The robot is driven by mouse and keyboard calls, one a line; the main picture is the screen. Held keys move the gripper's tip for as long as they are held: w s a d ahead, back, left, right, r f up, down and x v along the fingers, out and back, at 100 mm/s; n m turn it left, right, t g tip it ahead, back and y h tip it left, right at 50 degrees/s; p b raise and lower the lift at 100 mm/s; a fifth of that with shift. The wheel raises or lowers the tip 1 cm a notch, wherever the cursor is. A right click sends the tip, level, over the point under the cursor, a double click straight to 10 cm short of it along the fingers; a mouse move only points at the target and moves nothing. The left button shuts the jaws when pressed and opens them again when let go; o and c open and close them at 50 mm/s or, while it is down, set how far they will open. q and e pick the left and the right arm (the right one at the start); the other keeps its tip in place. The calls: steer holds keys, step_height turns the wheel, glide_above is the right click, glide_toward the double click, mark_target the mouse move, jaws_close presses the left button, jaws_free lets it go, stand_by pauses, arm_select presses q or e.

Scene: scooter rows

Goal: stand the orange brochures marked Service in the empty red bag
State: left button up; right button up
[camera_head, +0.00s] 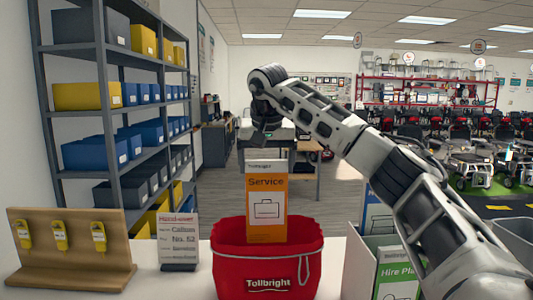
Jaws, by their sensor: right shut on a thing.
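My right gripper (262,136) is shut on the top of an orange and white brochure (266,208) marked Service. The brochure is upright and its lower end is hidden behind the front rim of the red bag (230,262), which is marked Tollbright. I cannot tell whether the brochure touches the bag's floor. The inside of the bag is mostly hidden. My left gripper is not in view.
A hand-over sign (178,240) and a wooden key board (75,262) stand to the left.

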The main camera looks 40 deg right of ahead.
mark_target(267, 205)
steer(key=shift+f, duration=1.8)
steer(key=shift+f+b, duration=0.55)
steer(key=shift+f, duration=0.85)
steer(key=shift+f+b, duration=0.55)
steer(key=shift+f, duration=1.1)
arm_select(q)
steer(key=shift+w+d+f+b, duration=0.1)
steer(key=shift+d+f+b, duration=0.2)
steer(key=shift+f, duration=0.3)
arm_select(e)
steer(key=shift+f, duration=0.8)
steer(key=o, duration=1)
